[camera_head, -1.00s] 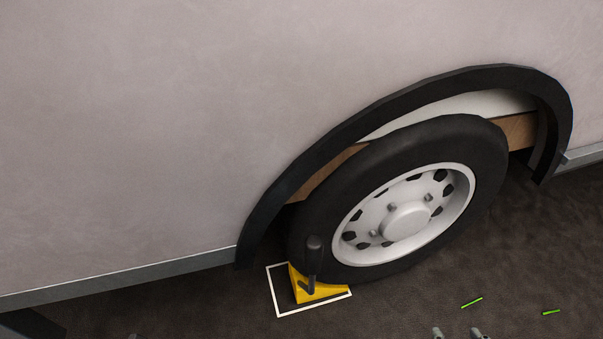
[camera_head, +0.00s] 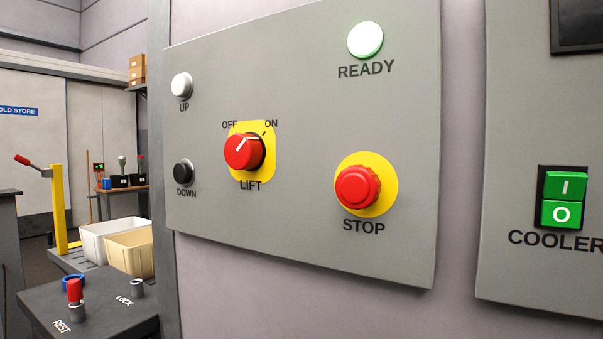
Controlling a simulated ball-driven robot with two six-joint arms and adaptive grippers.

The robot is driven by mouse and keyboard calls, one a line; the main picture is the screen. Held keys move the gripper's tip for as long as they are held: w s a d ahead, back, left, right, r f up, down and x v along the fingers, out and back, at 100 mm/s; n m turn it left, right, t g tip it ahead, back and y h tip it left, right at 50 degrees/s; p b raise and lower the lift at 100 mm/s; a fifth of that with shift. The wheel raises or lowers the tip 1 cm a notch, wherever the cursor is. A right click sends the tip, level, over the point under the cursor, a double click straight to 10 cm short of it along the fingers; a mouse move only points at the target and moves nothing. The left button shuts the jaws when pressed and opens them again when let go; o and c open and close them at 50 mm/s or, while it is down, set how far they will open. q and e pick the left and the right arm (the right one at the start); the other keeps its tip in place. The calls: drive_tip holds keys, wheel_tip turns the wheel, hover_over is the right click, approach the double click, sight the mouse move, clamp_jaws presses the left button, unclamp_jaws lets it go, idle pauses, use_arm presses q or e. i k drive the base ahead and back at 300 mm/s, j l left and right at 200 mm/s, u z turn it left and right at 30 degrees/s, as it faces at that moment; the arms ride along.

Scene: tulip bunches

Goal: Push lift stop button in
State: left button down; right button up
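The lift stop button (camera_head: 358,188) is a round red knob on a yellow disc, above the word STOP, at the lower right of a grey control panel (camera_head: 300,235) on the wall. It stands out from the panel. No gripper touches it. Neither of my grippers shows in the head view.
The panel also has a red LIFT rotary switch (camera_head: 243,151), a white UP button (camera_head: 181,86), a black DOWN button (camera_head: 183,173) and a lit READY lamp (camera_head: 365,40). A green COOLER switch (camera_head: 563,200) is to the right. A console (camera_head: 100,307) with a red-topped lever stands lower left.

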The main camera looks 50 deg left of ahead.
sight(354, 188)
drive_tip(key=u, duration=0.4)
drive_tip(key=k+u, duration=0.1)
drive_tip(key=u, duration=0.25)
drive_tip(key=k+l+u, duration=0.1)
drive_tip(key=u, duration=0.7)
drive_tip(key=k+j, duration=0.05)
